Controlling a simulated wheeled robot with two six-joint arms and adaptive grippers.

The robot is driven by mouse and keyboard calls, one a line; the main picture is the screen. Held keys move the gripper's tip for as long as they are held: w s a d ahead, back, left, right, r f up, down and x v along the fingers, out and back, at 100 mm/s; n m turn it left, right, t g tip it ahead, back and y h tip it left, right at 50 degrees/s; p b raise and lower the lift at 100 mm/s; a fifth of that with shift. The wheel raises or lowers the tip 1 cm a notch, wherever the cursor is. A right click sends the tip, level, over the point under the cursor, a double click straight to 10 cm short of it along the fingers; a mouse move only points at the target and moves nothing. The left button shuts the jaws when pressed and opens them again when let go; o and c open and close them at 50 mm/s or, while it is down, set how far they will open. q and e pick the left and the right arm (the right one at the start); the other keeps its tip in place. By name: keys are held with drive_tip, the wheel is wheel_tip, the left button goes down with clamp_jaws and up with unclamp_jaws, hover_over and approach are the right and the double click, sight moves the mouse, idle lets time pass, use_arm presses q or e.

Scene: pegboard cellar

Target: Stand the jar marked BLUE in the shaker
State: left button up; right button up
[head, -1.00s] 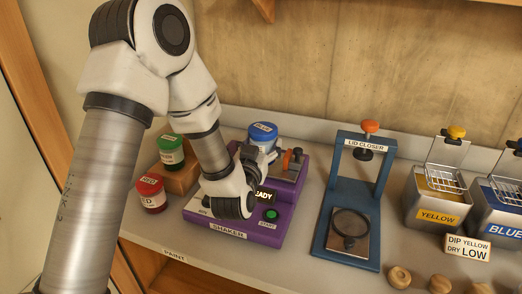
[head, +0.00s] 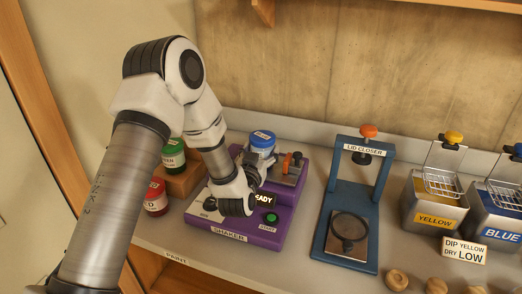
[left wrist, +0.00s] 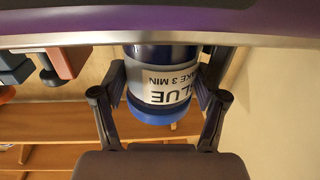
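The jar marked BLUE (head: 263,148), with its blue lid and white label, is upright at the back of the purple shaker (head: 272,236). In the left wrist view the jar (left wrist: 162,82) appears upside down, its label reading BLUE and a 3 MIN shake time. The shaker's edge (left wrist: 60,41) hides its base, so I cannot tell whether it is fully seated. My left gripper (left wrist: 160,85) has one finger on each side of the jar, close against it, and looks shut on it. My left wrist hides part of the shaker. My right gripper is out of view.
A green jar (head: 173,158) stands on a wooden block and a red jar (head: 156,198) beside it, both close to my left arm. An orange clamp (head: 287,163) is right of the jar. A blue lid closer (head: 345,262) stands farther right, before the yellow tub (head: 437,212).

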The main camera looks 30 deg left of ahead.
use_arm(q)
drive_tip(key=shift+o, duration=1.4)
drive_tip(key=shift+w, duration=0.1)
drive_tip(key=shift+r, duration=0.15)
drive_tip(key=shift+s+d, duration=0.1)
drive_tip(key=shift+s, duration=0.25)
drive_tip(key=b+v, duration=0.2)
drive_tip(key=v, duration=0.6)
drive_tip(key=p+v, duration=0.2)
drive_tip(key=v, duration=0.1)
drive_tip(key=shift+s, duration=0.15)
